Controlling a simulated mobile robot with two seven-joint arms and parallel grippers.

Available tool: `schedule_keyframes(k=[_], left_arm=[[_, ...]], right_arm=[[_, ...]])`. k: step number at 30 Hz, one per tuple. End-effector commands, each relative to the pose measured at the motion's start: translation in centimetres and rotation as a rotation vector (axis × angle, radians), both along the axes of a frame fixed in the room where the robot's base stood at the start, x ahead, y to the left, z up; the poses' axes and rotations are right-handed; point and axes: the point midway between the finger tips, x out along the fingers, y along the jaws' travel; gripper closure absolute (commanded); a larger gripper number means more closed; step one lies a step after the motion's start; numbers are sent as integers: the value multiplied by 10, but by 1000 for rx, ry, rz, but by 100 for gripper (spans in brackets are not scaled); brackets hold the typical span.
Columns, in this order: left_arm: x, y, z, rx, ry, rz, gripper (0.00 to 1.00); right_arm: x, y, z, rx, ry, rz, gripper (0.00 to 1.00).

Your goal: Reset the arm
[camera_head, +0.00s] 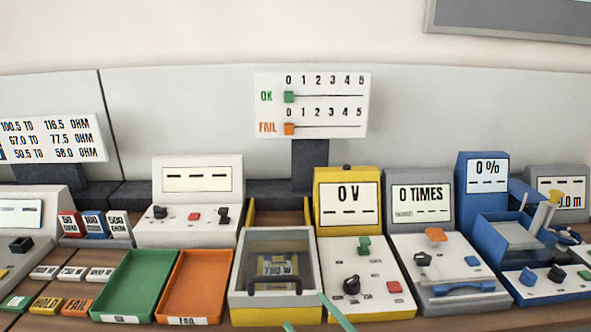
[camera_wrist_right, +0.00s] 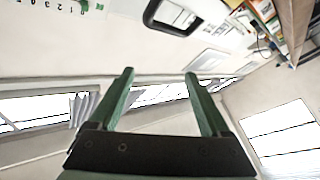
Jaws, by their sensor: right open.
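My right gripper (camera_head: 312,320) shows only as two green finger ends at the bottom edge of the head view, in front of the yellow box with the dark clear lid (camera_head: 278,262). In the right wrist view its fingers (camera_wrist_right: 159,74) are spread apart with nothing between them. The wrist is turned so that the wall and windows show behind the fingers. My left gripper is in neither view.
A green tray (camera_head: 138,284) and an orange tray (camera_head: 196,284) stand left of the box. To its right are a yellow 0 V meter (camera_head: 347,205), a grey counter (camera_head: 420,208) and a blue unit (camera_head: 482,187). A score board (camera_head: 312,104) stands behind. Labelled blocks (camera_head: 46,304) lie at the left.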

Motion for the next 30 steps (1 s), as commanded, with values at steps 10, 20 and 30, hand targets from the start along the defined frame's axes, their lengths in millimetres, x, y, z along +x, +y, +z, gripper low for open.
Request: schedule_keyframes(k=[10, 20, 30], left_arm=[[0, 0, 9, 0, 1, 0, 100], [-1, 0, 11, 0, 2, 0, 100], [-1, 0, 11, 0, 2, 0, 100]], right_arm=[[-91, -113, -205, 64, 881, -441, 19], [-172, -139, -266, 50, 1210, -530, 19], [-172, -139, -267, 51, 1212, -531, 19]])
